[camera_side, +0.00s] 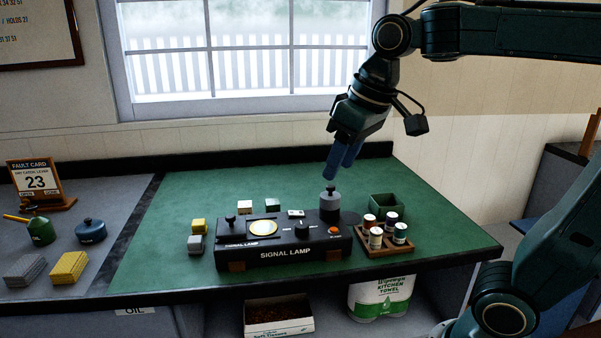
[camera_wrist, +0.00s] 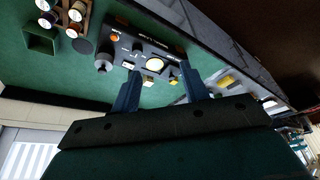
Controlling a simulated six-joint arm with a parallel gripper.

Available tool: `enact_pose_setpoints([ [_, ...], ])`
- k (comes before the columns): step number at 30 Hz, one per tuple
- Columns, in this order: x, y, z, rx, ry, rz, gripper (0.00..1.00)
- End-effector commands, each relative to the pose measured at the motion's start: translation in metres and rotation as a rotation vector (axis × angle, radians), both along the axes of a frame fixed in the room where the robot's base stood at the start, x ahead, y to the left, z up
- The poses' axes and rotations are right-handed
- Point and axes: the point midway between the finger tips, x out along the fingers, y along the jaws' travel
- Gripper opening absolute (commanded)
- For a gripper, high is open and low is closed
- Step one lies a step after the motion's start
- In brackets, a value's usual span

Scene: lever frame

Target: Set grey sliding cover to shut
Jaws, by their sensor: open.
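The signal lamp box (camera_side: 285,253) is a black unit on the green bench top, with a round lit lamp (camera_side: 263,228), a dark knob and an orange button on top.
A wooden rack (camera_side: 385,240) of several small jars and a green open box (camera_side: 385,204) stand right of the lamp box. Small yellow and grey blocks (camera_side: 197,235) lie to its left.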

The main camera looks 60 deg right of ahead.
Motion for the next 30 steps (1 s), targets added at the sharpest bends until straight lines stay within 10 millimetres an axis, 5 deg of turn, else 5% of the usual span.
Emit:
enact_pose_setpoints([
  [16,0.129,0.002,0.02,0.0,0.145,0.0,0.45],
  [30,0.229,0.004,-0.011,0.0,0.267,0.0,0.45],
])
